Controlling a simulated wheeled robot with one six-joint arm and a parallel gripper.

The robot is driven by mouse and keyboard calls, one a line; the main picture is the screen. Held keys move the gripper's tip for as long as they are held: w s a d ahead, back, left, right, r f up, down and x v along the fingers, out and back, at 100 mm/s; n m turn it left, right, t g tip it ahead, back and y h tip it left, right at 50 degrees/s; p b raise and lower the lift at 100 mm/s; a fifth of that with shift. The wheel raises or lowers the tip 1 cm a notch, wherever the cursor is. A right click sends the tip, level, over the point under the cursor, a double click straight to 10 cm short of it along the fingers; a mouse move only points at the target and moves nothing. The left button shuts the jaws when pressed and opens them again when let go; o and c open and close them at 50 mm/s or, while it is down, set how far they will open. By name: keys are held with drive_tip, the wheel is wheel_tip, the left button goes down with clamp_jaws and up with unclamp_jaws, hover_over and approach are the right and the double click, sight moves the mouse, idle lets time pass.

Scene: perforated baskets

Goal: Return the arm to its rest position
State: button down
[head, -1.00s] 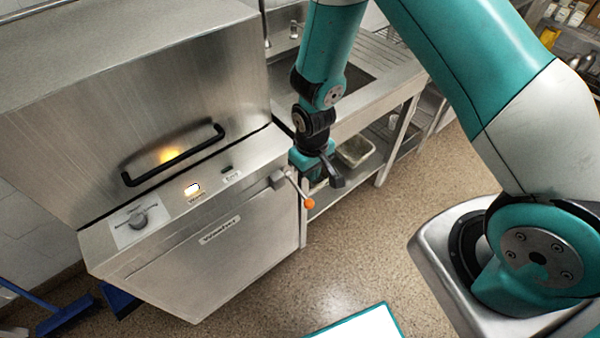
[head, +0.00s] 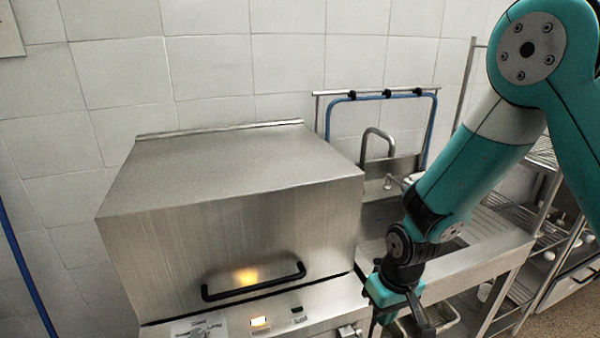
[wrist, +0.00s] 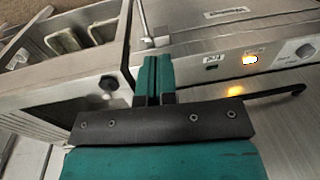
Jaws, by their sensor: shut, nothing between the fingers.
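My gripper (head: 408,318) hangs at the lower right of the head view, in front of the sink counter and beside the right front corner of the steel dishwasher. Its lower end is cut off by the frame's bottom edge. In the wrist view, the teal fingers (wrist: 154,80) of my gripper are together with nothing between them. The dishwasher (head: 240,230) has a closed hood with a black bar handle (head: 255,283), which also shows in the wrist view (wrist: 272,94) beyond the gripper's dark plate.
A lit button (head: 260,322) and a dial are on the dishwasher's front panel. The sink counter (head: 470,262) with a tap stands to the right. Wire shelving (head: 550,235) is further right. A tiled wall (head: 240,60) closes off the back. Containers (wrist: 80,35) show in the wrist view.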

drive_tip(key=s+a+r+n+y, duration=0.1)
drive_tip(key=s+r, duration=0.8)
drive_tip(key=r, duration=0.2)
drive_tip(key=s+a+r+n+y+b, duration=0.1)
drive_tip(key=s+r+n+y, duration=0.1)
drive_tip(key=s+r, duration=0.6)
wheel_tip(320, 180, up, 3)
drive_tip(key=shift+s+r, duration=0.1)
drive_tip(key=shift+s, duration=0.25)
